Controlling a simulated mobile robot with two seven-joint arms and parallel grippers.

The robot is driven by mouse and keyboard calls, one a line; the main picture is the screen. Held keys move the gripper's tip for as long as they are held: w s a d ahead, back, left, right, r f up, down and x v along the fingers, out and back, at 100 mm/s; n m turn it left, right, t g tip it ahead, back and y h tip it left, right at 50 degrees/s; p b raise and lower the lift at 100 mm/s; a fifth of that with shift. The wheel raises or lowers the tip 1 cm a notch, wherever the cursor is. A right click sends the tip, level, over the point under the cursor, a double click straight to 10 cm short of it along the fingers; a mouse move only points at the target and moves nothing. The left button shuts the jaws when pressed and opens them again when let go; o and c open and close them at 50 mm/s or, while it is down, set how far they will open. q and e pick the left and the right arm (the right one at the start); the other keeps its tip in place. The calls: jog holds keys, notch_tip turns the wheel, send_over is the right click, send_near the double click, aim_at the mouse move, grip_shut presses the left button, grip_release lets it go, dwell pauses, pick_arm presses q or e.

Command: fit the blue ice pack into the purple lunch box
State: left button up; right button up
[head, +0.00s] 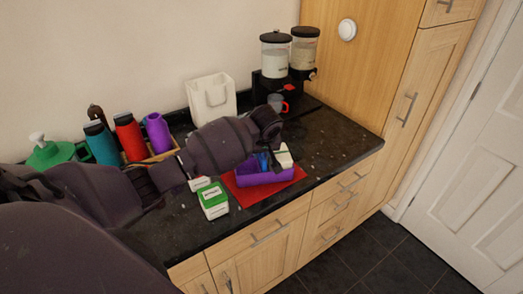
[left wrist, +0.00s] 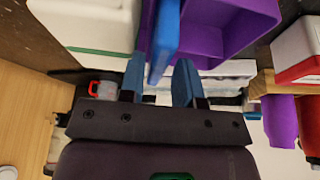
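The purple lunch box (head: 262,177) sits on a red mat on the dark counter. It also shows at the top of the left wrist view (left wrist: 235,22). The blue ice pack (left wrist: 165,38) stands on edge at the lunch box, beside a purple inner wall; its lower end is hard to see. A bit of it shows in the head view (head: 263,160). My left gripper (left wrist: 160,72) reaches down over the box. Its blue fingers stand on either side of the pack, with visible gaps, so it looks open. My right gripper is not in view.
A white box (head: 284,156) stands close to the lunch box on the right. A green-and-white carton (head: 213,200) and a small red-and-white box (head: 199,184) are to the left. Counter at right is free.

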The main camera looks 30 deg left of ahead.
pick_arm(q)
jog(key=shift+o, duration=0.6)
jog(key=shift+r, duration=0.1)
jog(key=shift+d+r, duration=0.1)
jog(key=shift+r, duration=0.15)
jog(key=v, duration=1.1)
jog(key=shift+s+r+b, duration=0.15)
jog(key=shift+r+b, duration=0.1)
jog(key=shift+b, duration=0.2)
